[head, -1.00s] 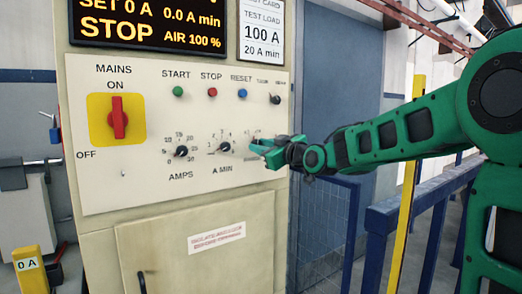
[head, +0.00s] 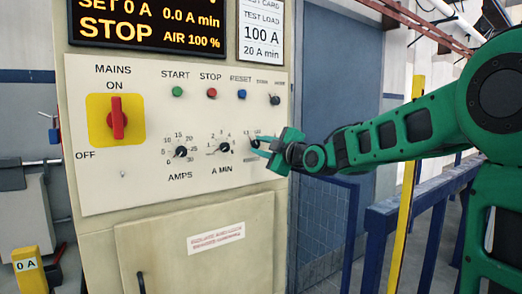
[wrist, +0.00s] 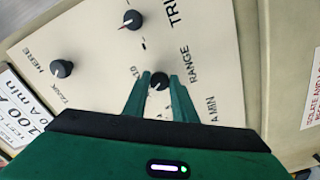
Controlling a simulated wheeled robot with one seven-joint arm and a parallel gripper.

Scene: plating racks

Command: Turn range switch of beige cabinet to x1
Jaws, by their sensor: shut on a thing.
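The beige cabinet (head: 98,238) has a pale control panel (head: 130,188) facing me. Its range switch, a small black knob (wrist: 159,80), sits between my two green fingertips in the wrist view, beside the printed word RANGE. A "10" marking lies to the left of the knob there. A pale pointer mark shows on the knob, but its exact setting is too small to tell. My gripper (head: 258,146) is at the panel's right edge in the head view, shut on the knob and partly hiding it. In the wrist view my gripper (wrist: 159,77) comes from below.
Left of the gripper are the A MIN knob (head: 224,148) and AMPS knob (head: 181,152). Above are START, STOP and RESET buttons and a small black switch (head: 274,100). The red mains switch (head: 117,118) is far left. Blue railings (head: 410,215) stand right of the cabinet.

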